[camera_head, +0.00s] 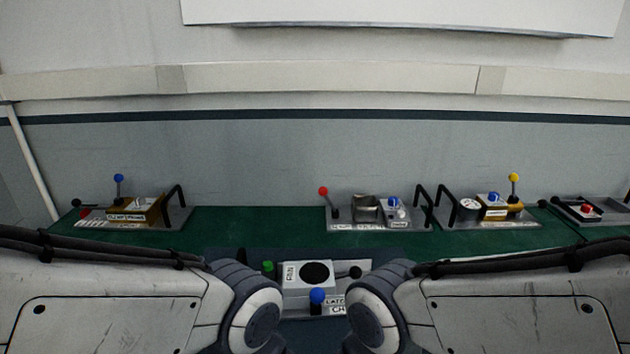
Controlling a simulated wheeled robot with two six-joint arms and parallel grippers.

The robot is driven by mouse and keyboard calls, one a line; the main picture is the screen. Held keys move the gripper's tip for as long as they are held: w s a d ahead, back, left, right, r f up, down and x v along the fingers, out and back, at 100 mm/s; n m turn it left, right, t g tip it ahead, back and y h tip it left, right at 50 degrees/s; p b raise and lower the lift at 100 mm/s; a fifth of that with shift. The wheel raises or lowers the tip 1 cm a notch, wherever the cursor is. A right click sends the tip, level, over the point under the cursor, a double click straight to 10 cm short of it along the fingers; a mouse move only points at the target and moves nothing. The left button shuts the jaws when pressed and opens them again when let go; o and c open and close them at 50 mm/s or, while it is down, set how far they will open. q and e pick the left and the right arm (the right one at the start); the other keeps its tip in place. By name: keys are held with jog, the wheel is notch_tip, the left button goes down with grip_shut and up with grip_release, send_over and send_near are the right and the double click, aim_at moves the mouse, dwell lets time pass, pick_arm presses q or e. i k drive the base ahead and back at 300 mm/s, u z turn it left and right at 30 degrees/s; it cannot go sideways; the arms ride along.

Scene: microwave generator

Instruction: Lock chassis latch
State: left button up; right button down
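The chassis unit (296,295) sits low in the middle, between my two arms. It is a light box with a dark round disc (314,272) on top. A partly hidden label reading "LATC" and "CH" (337,304) is at its front right. A blue ball knob (317,295) stands at its front, a green knob (268,266) at its left and a black knob (355,272) at its right. I cannot tell which knob belongs to the latch or its state. My arms' grey joints flank the unit and cover its lower sides. Neither gripper's fingers show.
A green bench (240,228) runs behind. It carries a blue-knobbed module (135,210) at left, a red-knobbed module (347,224) right of centre, a yellow-knobbed module (492,212) and a tray with a red button (588,211) at far right. The bench's left-centre stretch is clear.

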aim_at(317, 295)
jog(key=z, duration=1.6)
jog(key=k, duration=1.25)
jog(key=u, duration=0.85)
